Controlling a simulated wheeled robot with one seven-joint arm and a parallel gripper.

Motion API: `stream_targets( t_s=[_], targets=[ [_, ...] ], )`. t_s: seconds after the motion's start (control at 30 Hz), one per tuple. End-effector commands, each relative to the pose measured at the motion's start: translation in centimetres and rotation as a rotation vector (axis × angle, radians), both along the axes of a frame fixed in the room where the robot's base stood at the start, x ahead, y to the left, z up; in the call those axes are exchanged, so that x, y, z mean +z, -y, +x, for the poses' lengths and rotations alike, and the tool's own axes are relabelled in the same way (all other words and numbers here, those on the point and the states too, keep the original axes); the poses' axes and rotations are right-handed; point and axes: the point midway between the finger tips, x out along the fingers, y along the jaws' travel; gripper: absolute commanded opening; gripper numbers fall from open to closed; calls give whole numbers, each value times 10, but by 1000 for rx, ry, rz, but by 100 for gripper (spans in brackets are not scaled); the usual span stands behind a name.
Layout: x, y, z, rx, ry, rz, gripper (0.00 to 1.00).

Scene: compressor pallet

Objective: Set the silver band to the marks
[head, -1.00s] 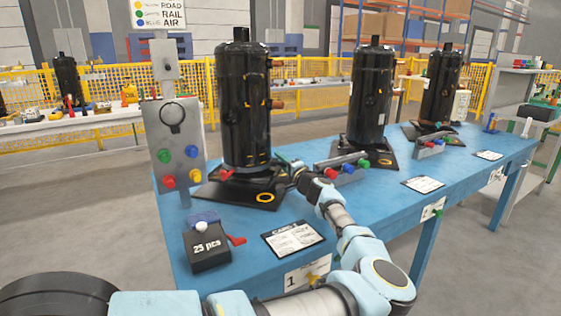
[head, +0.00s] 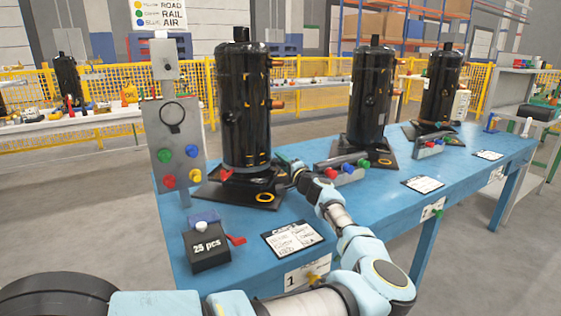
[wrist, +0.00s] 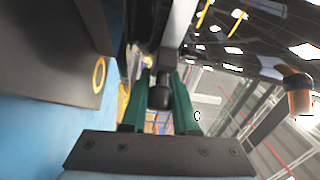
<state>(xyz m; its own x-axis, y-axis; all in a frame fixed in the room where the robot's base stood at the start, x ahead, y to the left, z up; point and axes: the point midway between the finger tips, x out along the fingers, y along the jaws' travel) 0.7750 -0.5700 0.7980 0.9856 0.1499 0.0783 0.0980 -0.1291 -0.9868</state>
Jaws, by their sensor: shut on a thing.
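The nearest compressor (head: 243,110) is a tall black cylinder on a black base plate with a yellow ring (head: 265,197). A small red piece (head: 227,174) shows low on its front. My gripper (head: 293,168) reaches to the right side of its foot. In the wrist view, my gripper's green fingers (wrist: 160,100) are closed around a dark knob (wrist: 159,92) below a dark block (wrist: 168,60). A pale grey strip (wrist: 181,22) runs up from that block; it may be the silver band. I cannot make out the marks.
A grey panel with coloured buttons (head: 174,150) stands left of the compressor. A black "25 pcs" box (head: 208,252) and a printed card (head: 292,238) lie in front on the blue table (head: 350,205). A button rail (head: 342,170) and two more compressors stand to the right.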

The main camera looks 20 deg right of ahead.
Motion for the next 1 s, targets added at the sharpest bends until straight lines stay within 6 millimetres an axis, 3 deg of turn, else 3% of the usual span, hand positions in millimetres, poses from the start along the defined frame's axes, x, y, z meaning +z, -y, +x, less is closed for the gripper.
stream_targets(
  t_s=[0.53, 0.8, 1.0],
  targets=[
    [2, 1, 0, -1, 1, -2, 0],
    [30, 1, 0, 0, 2, -6, 0],
    [32, 0, 0, -1, 2, -2, 0]
  ],
)
